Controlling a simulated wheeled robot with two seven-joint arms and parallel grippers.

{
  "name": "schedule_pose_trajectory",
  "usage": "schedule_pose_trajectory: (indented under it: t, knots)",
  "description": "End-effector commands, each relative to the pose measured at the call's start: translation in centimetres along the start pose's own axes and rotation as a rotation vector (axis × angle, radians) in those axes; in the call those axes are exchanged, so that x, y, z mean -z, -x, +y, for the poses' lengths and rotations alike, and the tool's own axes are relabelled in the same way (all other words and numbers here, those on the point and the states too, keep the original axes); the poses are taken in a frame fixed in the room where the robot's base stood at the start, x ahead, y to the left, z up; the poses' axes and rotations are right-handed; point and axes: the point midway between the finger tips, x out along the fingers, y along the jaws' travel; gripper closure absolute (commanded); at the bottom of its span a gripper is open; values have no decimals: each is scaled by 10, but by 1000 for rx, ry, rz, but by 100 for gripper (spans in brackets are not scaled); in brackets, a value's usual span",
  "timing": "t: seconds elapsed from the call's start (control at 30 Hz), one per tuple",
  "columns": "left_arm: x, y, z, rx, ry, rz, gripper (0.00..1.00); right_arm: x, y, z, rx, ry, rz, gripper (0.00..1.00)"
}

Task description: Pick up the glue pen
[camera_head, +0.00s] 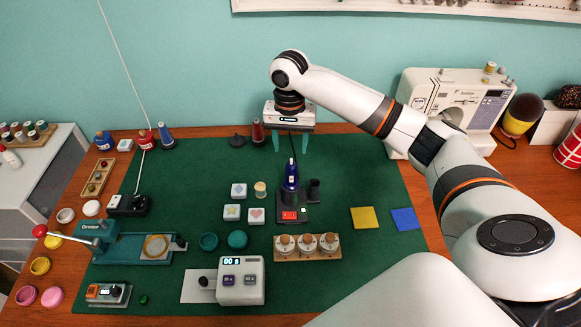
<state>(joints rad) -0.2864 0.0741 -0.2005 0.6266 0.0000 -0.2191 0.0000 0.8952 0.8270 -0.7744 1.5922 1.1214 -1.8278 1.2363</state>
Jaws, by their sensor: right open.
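A blue pen-like tool with a pale tip, which looks like the glue pen (291,178), stands upright in a dark stand (288,198) with a red switch on its base. My right gripper (291,143) points down, its two teal fingers spread apart with nothing seen between them. In the picture it is just above the pen's tip; the fingers do not appear to touch the pen. The pen's lower end is hidden in the stand. My left gripper is not in view.
A green mat (345,185) covers most of the table. White picture blocks (238,190) and a wooden spool lie left of the stand. A wooden rack with several jars (307,245) and a white timer box (241,280) are nearer. A sewing machine (455,105) stands back right.

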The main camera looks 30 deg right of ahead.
Motion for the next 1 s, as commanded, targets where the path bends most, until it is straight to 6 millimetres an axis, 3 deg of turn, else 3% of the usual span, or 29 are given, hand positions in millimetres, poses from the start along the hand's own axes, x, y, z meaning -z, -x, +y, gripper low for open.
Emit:
schedule_pose_trajectory:
  t: [0.2, 0.37, 0.57, 0.8, 1.0]
  knots:
    - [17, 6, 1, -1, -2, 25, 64, 1, -38, -1, 4, 0, 2, 47]
    - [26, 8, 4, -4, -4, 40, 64, 0, -58, -1, 2, 0, 1, 47]
    - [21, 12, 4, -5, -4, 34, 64, 1, -73, -1, 4, 0, 2, 47]
    - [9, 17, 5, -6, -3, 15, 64, 2, -108, -1, 2, 1, 1, 47]
    - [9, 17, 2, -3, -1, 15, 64, 2, -115, -1, 1, 3, -1, 47]
